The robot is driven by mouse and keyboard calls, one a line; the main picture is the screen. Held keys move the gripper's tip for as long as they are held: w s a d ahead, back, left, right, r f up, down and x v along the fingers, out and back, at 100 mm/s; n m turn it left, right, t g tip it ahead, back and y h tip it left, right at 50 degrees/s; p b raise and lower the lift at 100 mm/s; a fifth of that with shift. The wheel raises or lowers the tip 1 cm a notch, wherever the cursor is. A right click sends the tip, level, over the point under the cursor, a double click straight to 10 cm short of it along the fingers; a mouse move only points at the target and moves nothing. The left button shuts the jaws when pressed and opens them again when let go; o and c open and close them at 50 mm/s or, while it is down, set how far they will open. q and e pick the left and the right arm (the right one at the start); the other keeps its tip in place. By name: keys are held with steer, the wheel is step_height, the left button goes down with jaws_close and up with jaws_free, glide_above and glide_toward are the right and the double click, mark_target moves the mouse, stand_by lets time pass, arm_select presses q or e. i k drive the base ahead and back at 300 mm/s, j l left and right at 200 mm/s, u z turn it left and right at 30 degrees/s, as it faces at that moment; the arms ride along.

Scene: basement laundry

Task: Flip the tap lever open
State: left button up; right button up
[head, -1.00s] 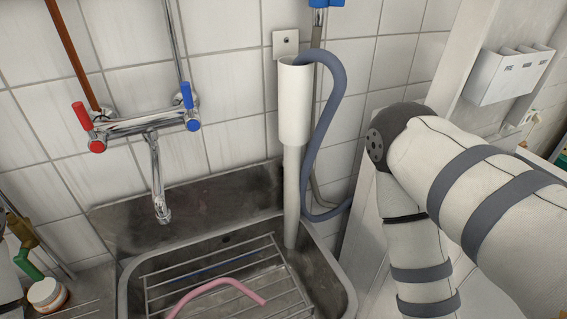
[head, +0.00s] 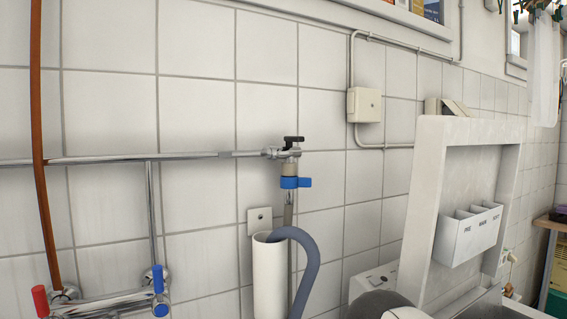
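A small wall tap with a black lever (head: 293,140) sits at the right end of a chrome pipe, in the middle of the head view. The lever lies roughly level across the top of the tap. Below it is a blue fitting (head: 290,183). A chrome mixer with a red handle (head: 39,300) and a blue handle (head: 158,279) shows at the lower left, cut off by the frame. Neither of my grippers is in view. Only part of one of my arms shows at the bottom right edge, well away from the tap.
A white standpipe (head: 268,277) with a grey hose (head: 308,262) stands below the tap. A white frame with a compartment box marked PRE (head: 467,235) stands to the right. A junction box (head: 364,105) and conduit are on the tiled wall. The space around the lever looks clear.

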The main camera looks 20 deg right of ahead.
mark_target(289, 139)
steer(key=k+j, duration=0.2)
steer(key=j, duration=0.2)
steer(key=j+u, duration=0.1)
steer(key=j, duration=0.9)
steer(key=i, duration=0.05)
